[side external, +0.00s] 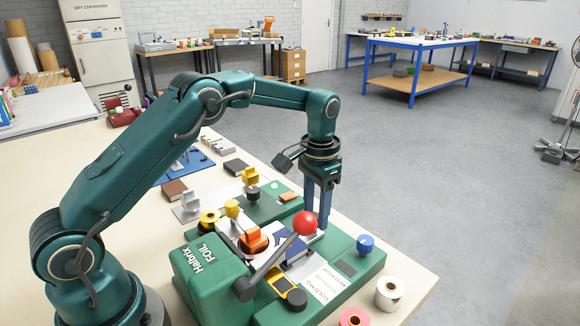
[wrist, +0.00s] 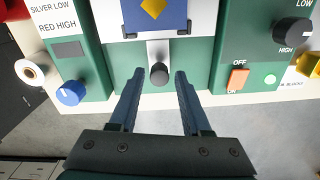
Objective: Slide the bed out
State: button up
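The green foil press (side external: 210,272) stands on the bench, with a red ball-ended lever (side external: 305,222) angled over its bed area. In the wrist view, the bed's grey tongue (wrist: 158,50) ends in a dark round knob (wrist: 159,76). A blue piece with a yellow diamond (wrist: 153,22) lies on the bed behind it, partly cut off by the frame. My gripper (side external: 319,222) points down at the press; in the wrist view (wrist: 157,74) its two fingers are apart, one on each side of the knob, with gaps visible. The fingertips are partly hidden behind the lever ball in the side view.
A white roll (side external: 389,292) and pink roll (side external: 353,318) stand near the bench edge. Open floor lies beyond it.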

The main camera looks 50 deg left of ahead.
dwell(0.3)
jog(key=shift+r, duration=2.6)
